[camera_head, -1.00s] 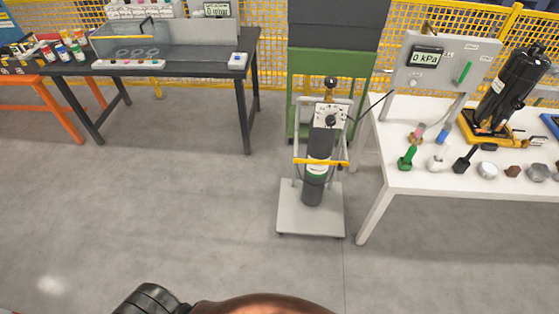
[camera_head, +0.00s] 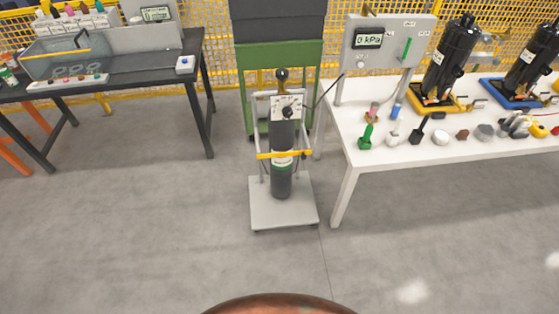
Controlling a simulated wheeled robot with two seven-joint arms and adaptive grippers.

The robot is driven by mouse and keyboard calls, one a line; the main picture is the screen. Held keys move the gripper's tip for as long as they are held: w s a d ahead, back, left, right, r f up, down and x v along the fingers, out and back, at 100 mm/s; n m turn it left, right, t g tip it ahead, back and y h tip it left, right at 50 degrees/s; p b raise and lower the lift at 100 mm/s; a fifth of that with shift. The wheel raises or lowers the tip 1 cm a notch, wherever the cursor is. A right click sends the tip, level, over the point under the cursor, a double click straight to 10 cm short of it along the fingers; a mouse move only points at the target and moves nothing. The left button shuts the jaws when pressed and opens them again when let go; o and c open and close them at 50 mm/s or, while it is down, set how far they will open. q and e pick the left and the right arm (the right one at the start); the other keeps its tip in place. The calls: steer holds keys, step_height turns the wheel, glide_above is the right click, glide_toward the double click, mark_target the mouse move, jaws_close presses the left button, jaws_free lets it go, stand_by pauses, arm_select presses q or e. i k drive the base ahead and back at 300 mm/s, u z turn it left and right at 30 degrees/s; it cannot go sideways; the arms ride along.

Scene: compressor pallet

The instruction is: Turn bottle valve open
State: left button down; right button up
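A dark gas bottle (camera_head: 281,183) stands upright on a small grey cart (camera_head: 270,215) in the middle of the view, held by a yellow strap (camera_head: 284,154). At its top is a dark round valve knob (camera_head: 282,75) with a brass-coloured part below it. A light panel with a dial (camera_head: 287,108) sits in front of the bottle's upper part. Whether the valve is open or shut is too small to tell. Neither of my grippers is in view.
A white table (camera_head: 347,160) with small tools, compressors and a gauge panel reading 0 kPa (camera_head: 369,40) stands right of the cart. A dark table (camera_head: 135,75) with a clear tank is at left. A green cabinet (camera_head: 307,65) is behind. Floor in front is clear.

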mark_target(282, 75)
steer(key=z, duration=0.05)
steer(key=k, duration=0.25)
steer(key=z, duration=0.95)
steer(key=i, duration=0.85)
steer(key=u, duration=0.55)
steer(key=i, duration=1)
steer(key=u, duration=0.7)
